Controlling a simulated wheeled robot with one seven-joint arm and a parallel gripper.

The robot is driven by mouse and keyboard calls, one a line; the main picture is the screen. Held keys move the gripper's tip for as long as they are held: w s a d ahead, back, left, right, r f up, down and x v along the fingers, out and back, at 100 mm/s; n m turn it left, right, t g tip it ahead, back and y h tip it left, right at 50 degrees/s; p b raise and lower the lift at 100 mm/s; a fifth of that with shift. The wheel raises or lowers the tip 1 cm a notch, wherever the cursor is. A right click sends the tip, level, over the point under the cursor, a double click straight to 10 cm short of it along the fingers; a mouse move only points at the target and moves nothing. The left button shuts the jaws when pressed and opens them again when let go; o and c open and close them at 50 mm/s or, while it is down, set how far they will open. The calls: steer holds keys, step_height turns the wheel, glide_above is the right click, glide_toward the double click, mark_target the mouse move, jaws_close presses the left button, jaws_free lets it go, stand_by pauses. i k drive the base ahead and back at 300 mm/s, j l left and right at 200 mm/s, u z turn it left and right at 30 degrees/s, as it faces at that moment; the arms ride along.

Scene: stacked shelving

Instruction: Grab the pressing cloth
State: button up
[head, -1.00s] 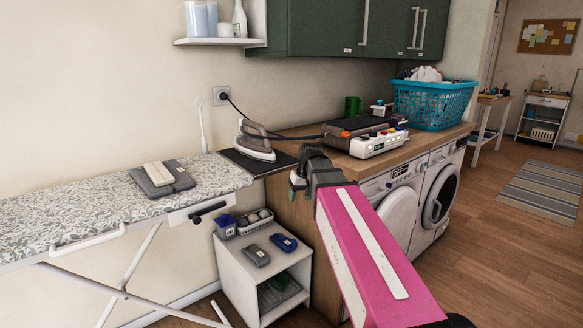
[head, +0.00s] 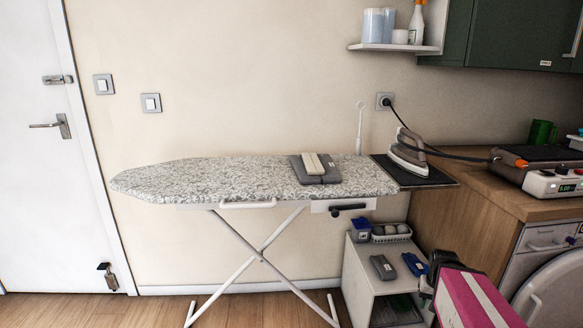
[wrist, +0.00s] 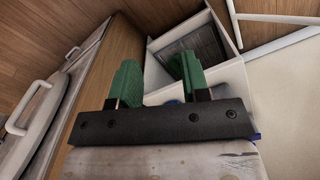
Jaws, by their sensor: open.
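A dark grey folded cloth (head: 330,176), which may be the pressing cloth, lies flat on the patterned ironing board (head: 225,176). A cream bar-shaped piece (head: 313,164) rests on top of it. My gripper (wrist: 157,76) shows in the wrist view with two green fingers spread apart and nothing between them. In the head view my arm's dark end is at the lower right, beside the small white cabinet, well away from the folded cloth; its fingers cannot be made out there. The wrist view does not show the folded cloth.
The white cabinet (head: 360,275) holds a grey case (head: 382,267), a blue item (head: 414,264) and a basket (head: 391,233) on top. An iron (head: 408,152) stands on a dark mat (head: 420,172) at the board's right end. Floor before the board is clear.

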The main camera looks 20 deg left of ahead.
mark_target(313, 166)
steer(key=u, duration=0.45)
steer(key=i+l+u, duration=0.1)
steer(key=u, duration=0.35)
steer(key=l+u, duration=0.2)
steer(key=u, duration=0.2)
